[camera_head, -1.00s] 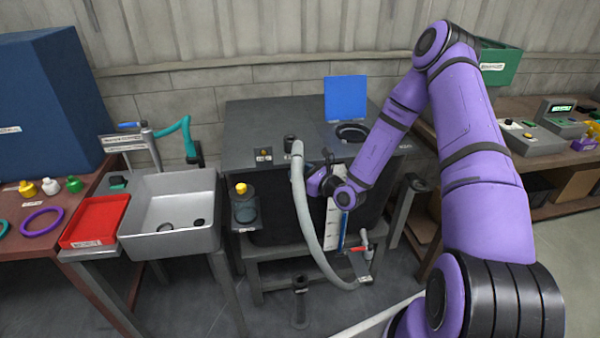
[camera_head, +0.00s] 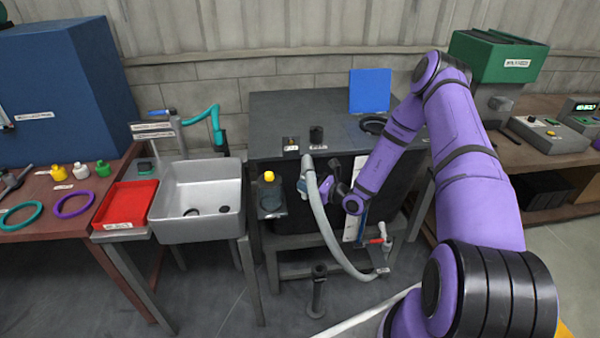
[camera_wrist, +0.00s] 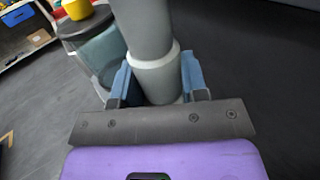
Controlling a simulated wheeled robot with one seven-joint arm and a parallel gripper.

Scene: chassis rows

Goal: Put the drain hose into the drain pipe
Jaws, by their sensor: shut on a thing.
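The drain hose (camera_head: 330,238) is a grey flexible tube. It curves from my gripper down to a fitting low on the front of the dark tank. My gripper (camera_head: 326,187) is shut on it near its upper end, in front of the tank. In the wrist view, the blue fingers (camera_wrist: 155,88) sit on both sides of the hose's light grey collar (camera_wrist: 157,72). A dark upright pipe with an open top (camera_head: 318,290) stands on the floor below the hose and looks like the drain pipe. The hose end is well above it and apart from it.
A jar with a yellow cap (camera_head: 270,192) is left of the hose. A red-handled valve (camera_head: 380,240) is at right. A sink (camera_head: 197,215) stands left.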

